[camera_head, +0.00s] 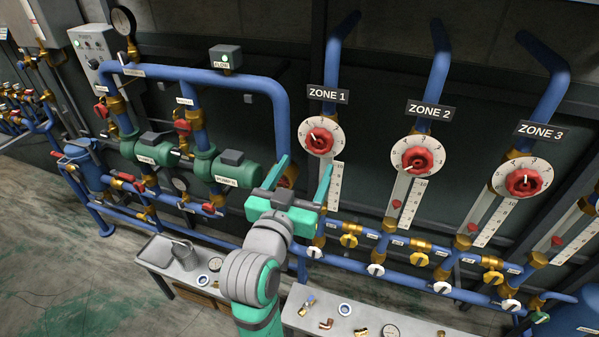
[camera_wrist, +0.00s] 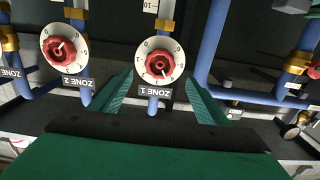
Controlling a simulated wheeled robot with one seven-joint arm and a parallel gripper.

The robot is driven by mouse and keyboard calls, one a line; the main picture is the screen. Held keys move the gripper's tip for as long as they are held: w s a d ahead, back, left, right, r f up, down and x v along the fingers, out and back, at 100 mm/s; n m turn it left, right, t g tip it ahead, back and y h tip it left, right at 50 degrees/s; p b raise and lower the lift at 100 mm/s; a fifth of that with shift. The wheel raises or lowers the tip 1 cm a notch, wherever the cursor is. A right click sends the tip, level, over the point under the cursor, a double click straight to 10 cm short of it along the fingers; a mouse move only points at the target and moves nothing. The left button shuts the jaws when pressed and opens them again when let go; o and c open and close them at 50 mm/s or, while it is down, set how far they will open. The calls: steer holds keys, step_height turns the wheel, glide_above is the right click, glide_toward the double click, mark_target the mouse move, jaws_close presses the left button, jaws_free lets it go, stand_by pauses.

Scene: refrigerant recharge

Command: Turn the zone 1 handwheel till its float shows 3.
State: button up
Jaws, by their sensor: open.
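The red zone 1 handwheel (camera_head: 319,141) sits on a round white numbered dial (camera_head: 335,128) below the ZONE 1 sign (camera_head: 328,95). Its pipe and scale tube (camera_head: 334,185) hang below, partly hidden behind my gripper; I cannot see its float. My gripper (camera_head: 304,178) is open and empty, below and left of the handwheel in the head view. In the wrist view, the zone 1 handwheel (camera_wrist: 159,66) shows upside down between the two spread fingers (camera_wrist: 150,95), ahead of them and apart from them.
The zone 2 handwheel (camera_head: 417,159) and zone 3 handwheel (camera_head: 523,182) stand to the right, with red floats in their scale tubes. Green pumps (camera_head: 236,172) and blue pipes are at left. A bench (camera_head: 296,322) with loose fittings stands below.

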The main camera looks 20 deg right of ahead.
steer(key=x, duration=0.9)
steer(key=c, duration=1)
steer(key=shift+m, duration=0.3)
steer(key=shift+c, duration=0.2)
steer(key=shift+m, duration=0.3)
steer(key=o, duration=1)
steer(key=shift+o, duration=0.2)
steer(key=shift+s, duration=0.1)
glide_toward(318, 144)
steer(key=shift+w+d, duration=0.3)
steer(key=shift+w, duration=0.25)
